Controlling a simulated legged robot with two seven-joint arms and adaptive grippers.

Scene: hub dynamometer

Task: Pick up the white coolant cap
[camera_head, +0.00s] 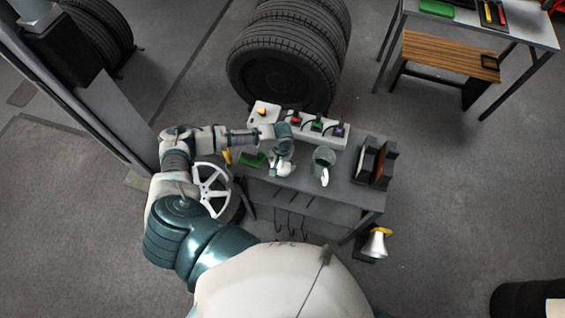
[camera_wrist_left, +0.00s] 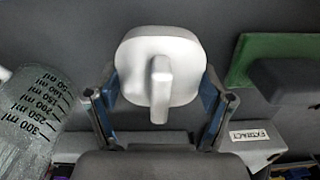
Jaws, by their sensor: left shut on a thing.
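The white coolant cap (camera_wrist_left: 140,70) is a rounded disc with a raised grip bar, seen face on in the left wrist view. My left gripper (camera_wrist_left: 160,98) is shut on it, with one blue-padded finger at each side. In the head view, my left gripper (camera_head: 281,160) is over the grey workbench, and the white cap (camera_head: 280,170) shows small at its tip. Whether the cap touches the bench top is hard to tell. My right gripper is not in view.
A graduated jug (camera_head: 323,157) stands right of my left gripper on the bench (camera_head: 342,190). A green item (camera_head: 252,160) lies to the left. A pale panel (camera_head: 335,139) with coloured parts is behind, and dark upright holders (camera_head: 375,163) stand at the right end.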

